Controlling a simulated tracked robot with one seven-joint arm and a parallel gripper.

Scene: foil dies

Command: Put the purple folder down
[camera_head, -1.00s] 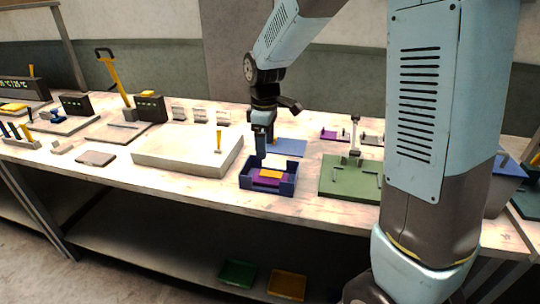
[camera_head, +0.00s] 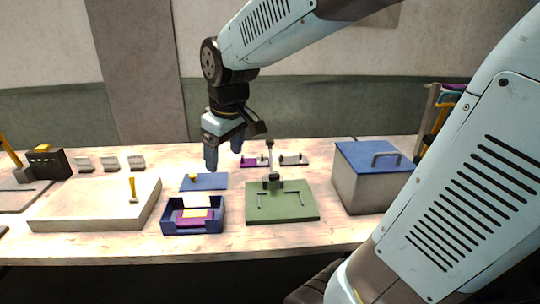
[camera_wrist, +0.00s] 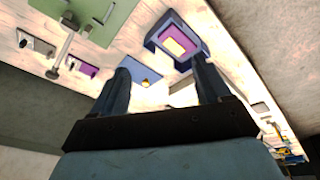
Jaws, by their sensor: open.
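The wrist view also shows the purple piece (camera_wrist: 167,43) inside the tray (camera_wrist: 153,43). A second purple flat piece (camera_head: 249,162) lies at the back of the table. My gripper (camera_head: 225,158) is open above the bench, behind and to the right of the tray. Its fingers show apart in the wrist view (camera_wrist: 161,78), with nothing held between them.
A blue mat (camera_head: 207,183) with a small yellow knob lies behind the tray. A green board (camera_head: 292,212) with a metal fixture stands right of it, and a grey box with a blue lid (camera_head: 372,152) stands farther right. A pale slab (camera_head: 85,210) is to the left.

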